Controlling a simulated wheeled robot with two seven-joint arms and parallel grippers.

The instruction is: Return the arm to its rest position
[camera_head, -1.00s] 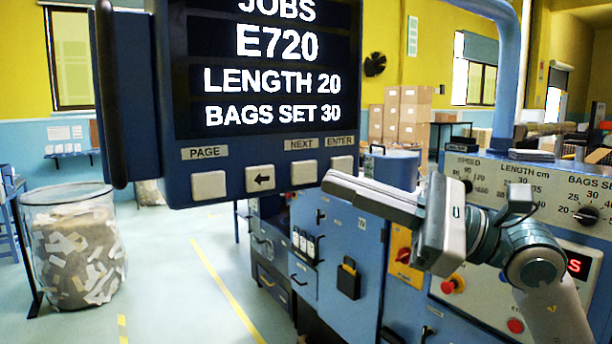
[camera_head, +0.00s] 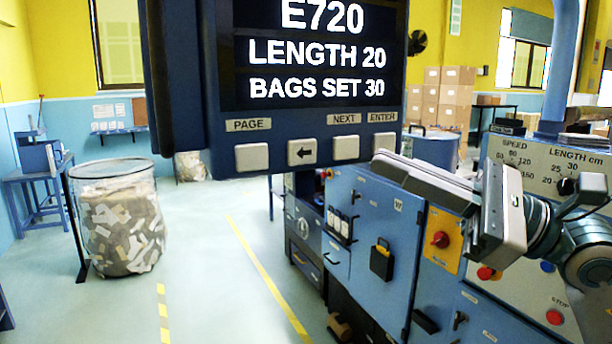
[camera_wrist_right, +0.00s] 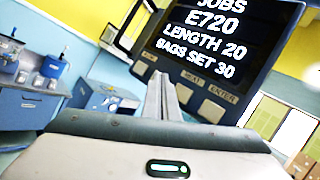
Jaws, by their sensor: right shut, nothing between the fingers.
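My right gripper (camera_head: 384,160) comes in from the right in the head view. Its fingers are together and empty, pointing left just under the ENTER button (camera_head: 383,141) of the hanging display panel (camera_head: 310,118). I cannot tell from the head view whether the fingertips touch the panel. In the right wrist view the shut fingers (camera_wrist_right: 164,90) point up toward the panel's lower left, and the screen (camera_wrist_right: 215,40) reads E720, LENGTH 20, BAGS SET 30. My left gripper is in neither view.
A blue machine (camera_head: 370,225) with a red knob on a yellow plate and dials stands below and behind my right arm. A wire bin of paper scraps (camera_head: 122,235) stands at left. Cardboard boxes (camera_head: 440,97) are stacked at the back. The floor between is clear.

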